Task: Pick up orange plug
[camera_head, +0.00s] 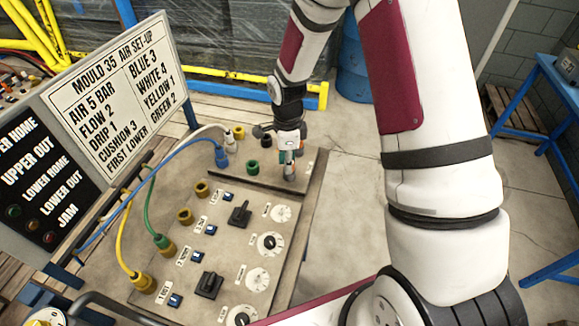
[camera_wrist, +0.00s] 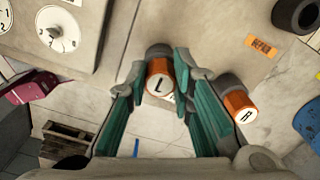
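In the wrist view, an orange plug (camera_wrist: 159,88) with an L on its pale end face sits between my fingertips. A second orange plug (camera_wrist: 237,106), marked R, is just outside the right finger. My gripper (camera_wrist: 160,70) has teal finger pads spread on both sides of the L plug, with a small gap visible on each side. In the head view, my gripper (camera_head: 289,165) points down at the far right part of the panel (camera_head: 225,265). The orange plugs are too small and covered there to make out clearly.
Blue (camera_head: 221,155), white, green (camera_head: 163,244) and yellow (camera_head: 143,282) plugs with hoses are on the panel's left side. Black switches (camera_head: 239,214) and dials (camera_head: 269,243) stand nearer. A raised dark strip (camera_head: 235,182) crosses the panel. A sign (camera_head: 115,95) stands behind left.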

